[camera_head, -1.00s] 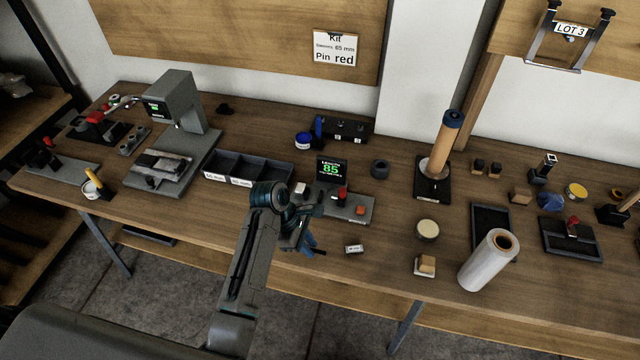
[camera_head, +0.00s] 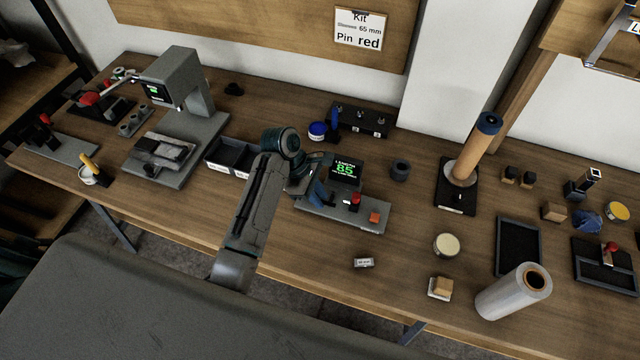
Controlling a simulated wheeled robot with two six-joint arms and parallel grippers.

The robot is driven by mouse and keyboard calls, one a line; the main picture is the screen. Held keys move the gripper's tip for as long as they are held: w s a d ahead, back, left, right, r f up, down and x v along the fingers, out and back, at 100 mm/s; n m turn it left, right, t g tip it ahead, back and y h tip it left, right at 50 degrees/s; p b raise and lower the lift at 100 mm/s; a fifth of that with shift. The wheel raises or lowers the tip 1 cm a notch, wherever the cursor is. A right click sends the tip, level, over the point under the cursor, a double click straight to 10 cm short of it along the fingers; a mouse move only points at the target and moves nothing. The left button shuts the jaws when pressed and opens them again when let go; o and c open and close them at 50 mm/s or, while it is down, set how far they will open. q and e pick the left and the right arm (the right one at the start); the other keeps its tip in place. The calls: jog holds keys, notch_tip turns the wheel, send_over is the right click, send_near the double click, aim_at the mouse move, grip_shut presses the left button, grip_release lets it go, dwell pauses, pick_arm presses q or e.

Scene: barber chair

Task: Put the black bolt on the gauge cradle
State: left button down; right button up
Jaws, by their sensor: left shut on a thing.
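The length gauge (camera_head: 372,216) is a grey base with a small screen (camera_head: 346,170) reading 85 in green, a red knob and an orange button. Its cradle, on the left part of the base, is largely hidden behind my gripper. My left gripper (camera_head: 320,195), with blue fingers, is over the left end of the gauge, close to the base. It is shut on the black bolt, which is hardly visible between the fingers and the dark wrist. I cannot tell whether the bolt touches the cradle. My right gripper is out of view.
A black divided bin (camera_head: 215,168) stands left of my arm and a grey press (camera_head: 180,120) beyond it. A black rack (camera_head: 362,121) is behind the gauge. A small white tag (camera_head: 364,263) lies in front. A clear film roll (camera_head: 513,291) lies to the right.

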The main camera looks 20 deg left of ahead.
pick_arm(q)
jog(key=w, duration=0.3)
jog(key=w+a, duration=0.1)
jog(key=shift+w+f+p, duration=0.25)
jog(key=shift+w+p, duration=0.1)
jog(key=shift+p, duration=0.05)
notch_tip(320, 180, down, 3)
jog(key=shift+r+p, duration=0.15)
jog(key=shift+p, duration=0.55)
jog(key=shift+f, duration=0.4)
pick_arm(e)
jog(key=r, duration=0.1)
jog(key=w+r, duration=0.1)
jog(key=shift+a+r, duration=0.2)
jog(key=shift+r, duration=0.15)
pick_arm(q)
jog(key=shift+f, duration=0.1)
jog(key=c, duration=1.3)
grip_release()
jog(key=b+v, duration=0.3)
jog(key=v, duration=0.9)
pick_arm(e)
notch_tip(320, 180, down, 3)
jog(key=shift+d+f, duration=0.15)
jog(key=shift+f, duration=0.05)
